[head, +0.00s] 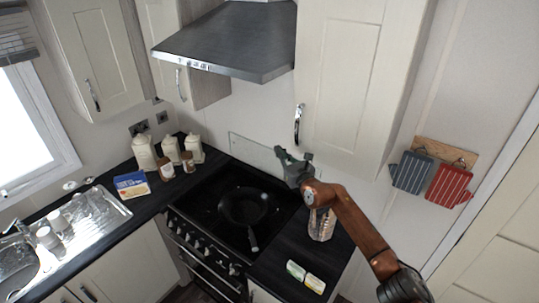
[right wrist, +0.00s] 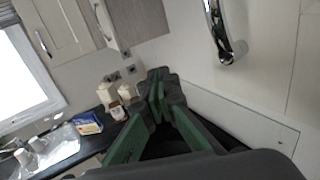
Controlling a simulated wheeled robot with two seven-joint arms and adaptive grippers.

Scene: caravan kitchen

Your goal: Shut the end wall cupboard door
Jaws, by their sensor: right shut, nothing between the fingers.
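Pale panelled wall cupboards hang over the worktop. The right cupboard's door (head: 341,85), beside the hood, looks flush with its body; its chrome handle (head: 298,124) is at its lower left. That handle also shows at the top of the right wrist view (right wrist: 218,32). Two more cupboard doors are left of the hood, the middle one (head: 172,48) and the left one (head: 95,58). I cannot tell which is the end wall door or how far either stands ajar. My right gripper (head: 284,156) is shut and empty, below the right handle and apart from it. My left gripper is not in view.
The steel hood (head: 225,40) juts out above the black hob (head: 215,205), where a pan (head: 243,206) sits. Canisters (head: 145,153) stand in the left corner. A glass jar (head: 321,225) is below my right arm. Mitts (head: 412,172) hang at right.

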